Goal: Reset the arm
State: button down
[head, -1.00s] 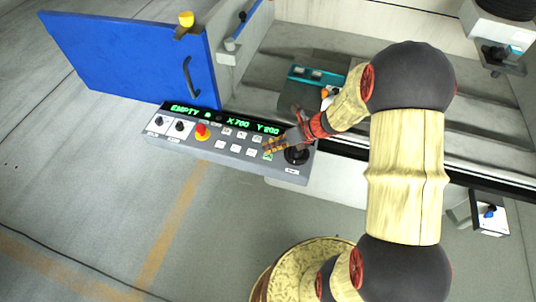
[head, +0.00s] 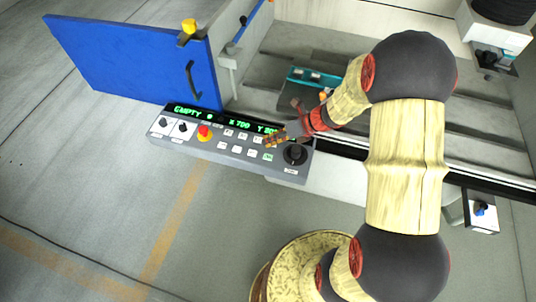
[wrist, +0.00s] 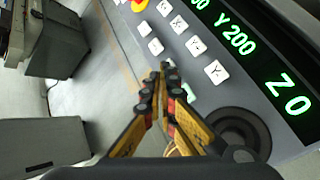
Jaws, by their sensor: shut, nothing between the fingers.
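My gripper (head: 271,142) is shut and empty. In the head view its fingertips are over the right part of the grey control panel (head: 228,162), near the white and green buttons. In the wrist view my gripper (wrist: 164,68) points up the picture with its tips together, in front of the panel's lower edge. The fingers partly hide a green button (wrist: 190,92). I cannot tell whether the tips touch the panel. My arm reaches in from the right of the head view.
The panel has a red knob (head: 205,132), a black dial (head: 295,153) and a green display reading Y200 and Z0 in the wrist view (wrist: 237,38). A blue door (head: 130,58) stands open at left. A teal object (head: 314,76) lies inside the machine. Floor at lower left is clear.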

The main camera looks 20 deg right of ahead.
dwell(0.7)
jog(key=shift+n, duration=0.4)
jog(key=shift+s+f+n, duration=0.15)
jog(key=shift+s+n, duration=0.15)
jog(key=shift+n, duration=0.5)
jog(key=s+r+n+g+h, duration=0.2)
jog(key=s+r+n+g, duration=0.2)
jog(key=s+n, duration=0.85)
jog(key=s+r+n+t+h, duration=0.2)
jog(key=s+r+n+h, duration=0.1)
jog(key=r+n, duration=0.6)
jog(key=s+r+n+t+h, duration=0.3)
jog(key=s+r+n, duration=0.3)
jog(key=r, duration=0.8)
jog(key=n, duration=0.3)
jog(key=shift+s+a+r, duration=0.2)
jog(key=shift+a+r, duration=0.1)
jog(key=shift+r, duration=0.05)
